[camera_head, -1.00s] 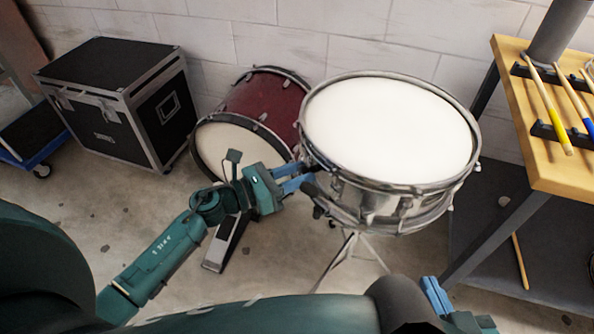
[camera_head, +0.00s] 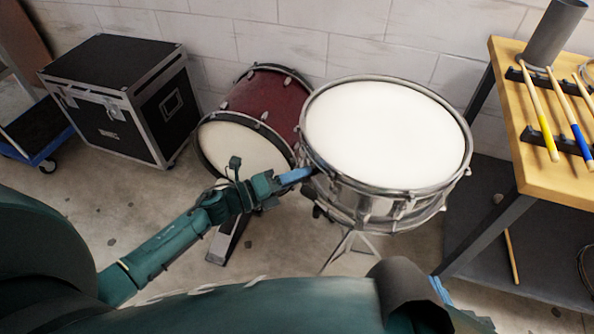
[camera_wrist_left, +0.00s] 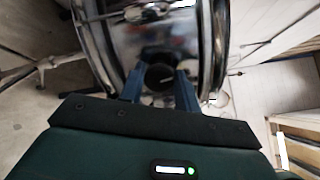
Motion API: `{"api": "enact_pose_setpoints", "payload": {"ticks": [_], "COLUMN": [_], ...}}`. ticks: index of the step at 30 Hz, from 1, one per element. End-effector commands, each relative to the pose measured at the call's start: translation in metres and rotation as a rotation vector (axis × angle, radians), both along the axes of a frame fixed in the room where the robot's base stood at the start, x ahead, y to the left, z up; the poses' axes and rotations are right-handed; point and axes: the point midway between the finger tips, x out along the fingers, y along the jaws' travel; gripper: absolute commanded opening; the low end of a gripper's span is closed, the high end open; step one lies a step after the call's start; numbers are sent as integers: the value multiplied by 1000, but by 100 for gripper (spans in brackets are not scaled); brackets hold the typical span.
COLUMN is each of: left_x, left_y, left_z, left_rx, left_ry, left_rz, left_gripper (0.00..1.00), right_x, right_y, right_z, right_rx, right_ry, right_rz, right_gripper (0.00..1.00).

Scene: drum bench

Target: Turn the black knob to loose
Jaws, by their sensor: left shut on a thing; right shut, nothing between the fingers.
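The snare drum (camera_head: 380,205) has a white head and a chrome shell and stands tilted on a stand. My left gripper (camera_head: 308,174) reaches the left side of its shell. The knob is hidden behind the fingers in the head view. My right gripper (camera_head: 440,289) is shut and empty at the bottom, mostly hidden by my own body.
A red bass drum (camera_head: 265,105) with a pedal (camera_head: 228,240) stands behind my left arm. A black case (camera_head: 125,100) is at the left. A wooden bench (camera_head: 555,172) with drumsticks (camera_head: 541,115) is at the right. A loose stick (camera_head: 511,256) lies below it.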

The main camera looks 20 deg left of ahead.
Motion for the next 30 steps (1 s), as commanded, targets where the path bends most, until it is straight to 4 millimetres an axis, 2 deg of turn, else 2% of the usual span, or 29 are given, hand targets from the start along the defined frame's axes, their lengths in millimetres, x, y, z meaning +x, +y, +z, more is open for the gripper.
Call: {"api": "enact_pose_setpoints", "payload": {"ticks": [5,30], "left_x": [0,0], "left_y": [1,1], "left_z": [2,-2], "left_rx": [-114,-658], "left_ry": [125,707], "left_rz": [0,2], "left_gripper": [10,10], "right_x": [7,13], "right_y": [7,21], "right_z": [6,-4], "right_rx": [9,20], "right_ry": [10,127], "right_rz": [14,46], "right_gripper": [0,0]}}
